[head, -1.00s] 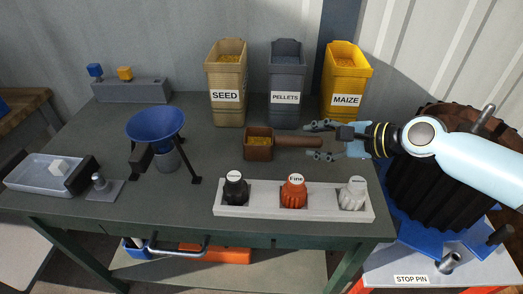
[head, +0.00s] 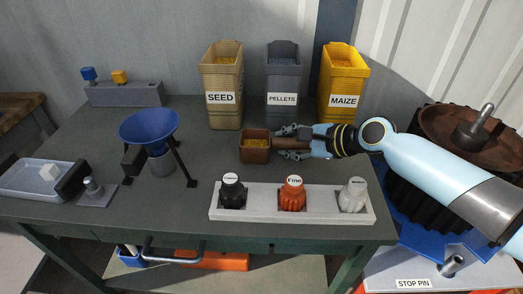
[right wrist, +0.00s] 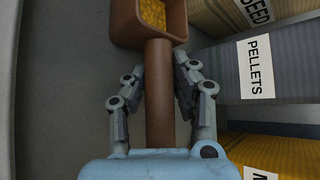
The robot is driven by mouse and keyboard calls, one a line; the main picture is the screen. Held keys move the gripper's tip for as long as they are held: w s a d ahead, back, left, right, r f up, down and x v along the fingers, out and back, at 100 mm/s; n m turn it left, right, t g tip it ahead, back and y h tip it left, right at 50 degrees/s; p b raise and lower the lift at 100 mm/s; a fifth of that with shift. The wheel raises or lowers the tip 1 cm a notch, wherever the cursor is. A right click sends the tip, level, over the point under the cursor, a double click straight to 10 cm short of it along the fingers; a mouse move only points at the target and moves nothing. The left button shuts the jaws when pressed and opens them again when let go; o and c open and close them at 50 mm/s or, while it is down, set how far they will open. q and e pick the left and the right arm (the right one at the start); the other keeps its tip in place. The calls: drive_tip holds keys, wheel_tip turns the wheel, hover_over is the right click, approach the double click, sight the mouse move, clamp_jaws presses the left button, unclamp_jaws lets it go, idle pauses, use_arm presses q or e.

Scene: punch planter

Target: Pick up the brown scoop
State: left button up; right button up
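The brown scoop (head: 256,153) lies on the green table, its square cup holding yellow grains and its handle pointing right. In the right wrist view the scoop's handle (right wrist: 160,95) runs straight between the fingers. My right gripper (head: 284,142) is around the handle near the cup, one finger on each side. Its fingers (right wrist: 159,70) look open, with narrow gaps beside the handle. The palm covers the handle's end. My left gripper is not in view.
Seed (head: 222,112), pellets (head: 282,110) and maize (head: 341,112) bins stand behind the scoop. A white rack (head: 262,206) with three knobbed pieces lies in front. A blue funnel (head: 149,127) on a stand is to the left.

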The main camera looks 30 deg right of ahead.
clamp_jaws()
drive_tip(key=shift+r, duration=0.3)
wheel_tip(320, 180, up, 4)
drive_tip(key=shift+p, duration=1.25)
drive_tip(key=s+r+p, duration=0.4)
drive_tip(key=s+r, duration=0.2)
drive_tip(key=s, duration=0.5)
drive_tip(key=shift+s+a+r+p, duration=0.2)
drive_tip(key=shift+s+p, duration=0.1)
drive_tip(key=shift+s, duration=0.05)
drive_tip(key=shift+w, duration=0.1)
